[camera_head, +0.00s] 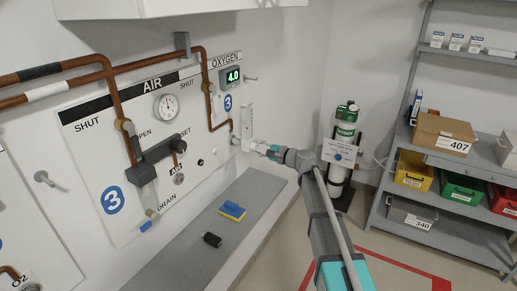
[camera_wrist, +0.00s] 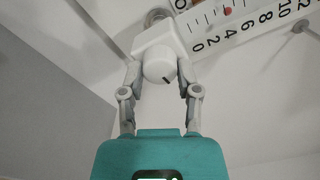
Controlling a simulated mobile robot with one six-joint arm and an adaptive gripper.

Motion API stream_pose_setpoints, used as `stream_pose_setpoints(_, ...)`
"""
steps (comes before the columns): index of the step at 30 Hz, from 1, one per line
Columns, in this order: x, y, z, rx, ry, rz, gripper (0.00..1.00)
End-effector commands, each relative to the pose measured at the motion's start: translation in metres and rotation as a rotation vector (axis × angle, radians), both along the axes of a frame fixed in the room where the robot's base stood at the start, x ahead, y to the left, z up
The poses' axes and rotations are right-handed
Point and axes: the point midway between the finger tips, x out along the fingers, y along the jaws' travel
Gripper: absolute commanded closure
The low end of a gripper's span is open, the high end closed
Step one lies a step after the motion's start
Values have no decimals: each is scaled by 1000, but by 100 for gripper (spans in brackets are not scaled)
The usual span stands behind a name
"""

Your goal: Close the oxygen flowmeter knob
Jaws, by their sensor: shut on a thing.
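The oxygen flowmeter (camera_head: 248,119) is a clear upright tube on the wall panel under the OXYGEN label. In the wrist view its scale (camera_wrist: 240,28) runs from 0 upward, and a small red float (camera_wrist: 228,11) sits near the 4 mark. The white round knob (camera_wrist: 158,72) has a short dark mark on its face, pointing to the lower right. My gripper (camera_wrist: 160,62) is shut on the knob, one finger on each side. In the head view my gripper (camera_head: 258,148) reaches the flowmeter's base from the right; the knob is too small to make out there.
A green display (camera_head: 233,75) reads 4.0. Copper pipes and the AIR gauge (camera_head: 167,106) are to the left. A green-and-white cylinder (camera_head: 342,140) stands to the right.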

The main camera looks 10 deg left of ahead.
Motion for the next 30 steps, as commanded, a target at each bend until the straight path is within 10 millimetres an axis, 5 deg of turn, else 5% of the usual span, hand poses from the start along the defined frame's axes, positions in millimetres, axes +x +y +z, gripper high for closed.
stream_pose_setpoints(30, 0, 0, 1, -370, -892, 0, 100)
